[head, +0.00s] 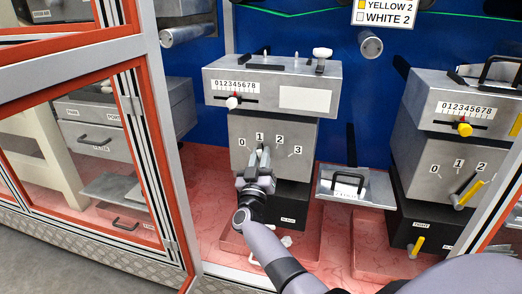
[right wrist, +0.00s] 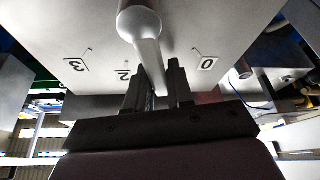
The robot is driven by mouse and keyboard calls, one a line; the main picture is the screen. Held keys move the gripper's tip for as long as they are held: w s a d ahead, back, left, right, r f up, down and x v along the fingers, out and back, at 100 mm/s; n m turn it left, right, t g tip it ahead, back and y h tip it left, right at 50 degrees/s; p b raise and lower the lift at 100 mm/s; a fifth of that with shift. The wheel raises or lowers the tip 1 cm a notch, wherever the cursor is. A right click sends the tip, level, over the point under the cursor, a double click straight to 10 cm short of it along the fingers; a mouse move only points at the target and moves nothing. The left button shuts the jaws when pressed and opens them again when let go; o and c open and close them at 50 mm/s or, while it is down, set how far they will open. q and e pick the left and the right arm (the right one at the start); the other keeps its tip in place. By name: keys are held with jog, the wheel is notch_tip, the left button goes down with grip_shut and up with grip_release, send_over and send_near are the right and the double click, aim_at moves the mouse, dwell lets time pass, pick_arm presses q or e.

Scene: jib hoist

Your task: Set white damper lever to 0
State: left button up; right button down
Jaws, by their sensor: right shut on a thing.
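The white damper lever (right wrist: 148,45) shows in the right wrist view, running from its round hub down between my fingers. In the head view it is mostly hidden by my gripper, on the grey damper box (head: 300,138) with marks 0, 1, 2 and 3. My right gripper (head: 260,155) is in front of this box, just below mark 1. In the right wrist view the right gripper (right wrist: 160,82) is shut on the lever. Marks 3, 2 and 0 (right wrist: 207,64) show there; mark 1 is hidden behind lever and fingers. My left gripper is not in view.
Above stands a box with a 0 to 8 scale and a white slider knob (head: 232,102). To the right, a similar unit has a yellow lever (head: 467,193) and yellow knob. A black-handled tray (head: 347,188) sits between them. An orange-edged frame (head: 160,150) stands left.

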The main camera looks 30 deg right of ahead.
jog(key=shift+w+a+r+n+y+p, duration=0.2)
jog(key=shift+n+y+p, duration=0.25)
jog(key=shift+n, duration=0.35)
jog(key=n+y+p, duration=0.1)
jog(key=n, duration=0.1)
jog(key=w+a+f+n+t+p, duration=0.1)
jog(key=n, duration=0.1)
jog(key=n+y, duration=0.1)
jog(key=shift+w+a+f+n+t+y+p, duration=0.2)
jog(key=shift+w+f+n+t+y+p, duration=0.1)
jog(key=shift+w+f+n+y+p, duration=0.1)
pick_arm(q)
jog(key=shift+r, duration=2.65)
pick_arm(e)
jog(key=shift+w+a+f+n+y, duration=0.15)
jog(key=shift+f+n+y, duration=0.1)
jog(key=shift+n, duration=0.45)
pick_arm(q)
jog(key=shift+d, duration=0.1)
pick_arm(e)
jog(key=c, duration=1.1)
grip_release()
pick_arm(q)
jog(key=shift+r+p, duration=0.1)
jog(key=shift+p, duration=0.2)
